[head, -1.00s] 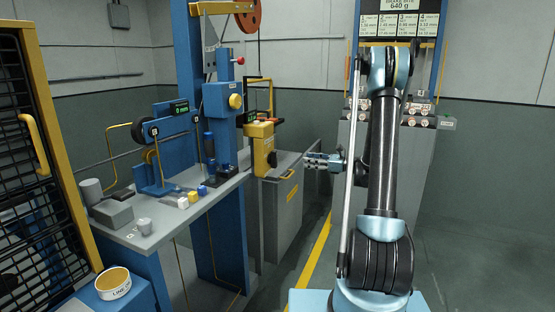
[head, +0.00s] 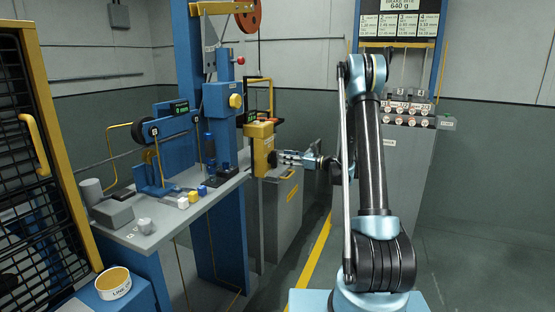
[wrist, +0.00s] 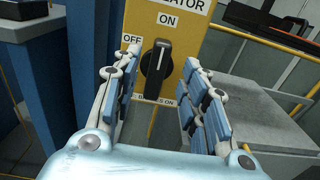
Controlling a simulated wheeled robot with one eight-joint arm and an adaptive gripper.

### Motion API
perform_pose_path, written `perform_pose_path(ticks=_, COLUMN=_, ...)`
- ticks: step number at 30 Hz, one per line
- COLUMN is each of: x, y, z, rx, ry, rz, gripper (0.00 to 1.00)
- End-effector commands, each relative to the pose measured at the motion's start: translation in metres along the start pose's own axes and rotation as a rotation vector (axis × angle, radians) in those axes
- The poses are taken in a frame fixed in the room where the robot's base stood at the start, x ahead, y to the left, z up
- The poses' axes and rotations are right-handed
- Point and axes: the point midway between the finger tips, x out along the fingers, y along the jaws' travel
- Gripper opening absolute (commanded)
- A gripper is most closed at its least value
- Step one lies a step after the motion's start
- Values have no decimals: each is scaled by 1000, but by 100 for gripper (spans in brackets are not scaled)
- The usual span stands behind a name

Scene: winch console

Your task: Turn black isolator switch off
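The black isolator switch (wrist: 156,68) is a rotary knob on a yellow panel (wrist: 203,35) in the wrist view. Its white mark points up to the ON label; the OFF label is at the upper left. In the head view the yellow isolator box (head: 262,150) stands at the right end of the bench, and its switch face is hidden. My gripper (wrist: 158,90) is open, with its two padded fingers on either side of the knob's line. The knob shows between the fingers, apart from both. In the head view my gripper (head: 281,157) is close to the box's right side.
A grey cabinet (head: 289,210) stands below and right of the isolator box. The bench (head: 150,225) holds several small blocks and a blue fixture. A blue post (wrist: 92,55) is left of the panel in the wrist view. Floor to the right is clear.

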Motion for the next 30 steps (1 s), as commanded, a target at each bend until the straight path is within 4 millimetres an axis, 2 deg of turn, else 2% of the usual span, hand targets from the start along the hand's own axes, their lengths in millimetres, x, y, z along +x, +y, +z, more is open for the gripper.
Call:
perform_pose_path(ticks=3, x=20, y=1, z=0, rx=0, ry=0, rz=2, gripper=40)
perform_pose_path(ticks=9, x=43, y=0, z=0, rx=0, ry=0, rz=0, gripper=40)
perform_pose_path(ticks=14, x=51, y=0, z=0, rx=0, ry=0, rz=0, gripper=40)
perform_pose_path(ticks=22, x=52, y=0, z=0, rx=0, ry=0, rz=0, gripper=40)
perform_pose_path(ticks=23, x=52, y=0, z=0, rx=0, ry=0, rz=0, gripper=38)
perform_pose_path(ticks=28, x=52, y=0, z=0, rx=0, ry=0, rz=-1, gripper=0)
perform_pose_path(ticks=30, x=52, y=0, z=0, rx=0, ry=0, rz=-1, gripper=0)
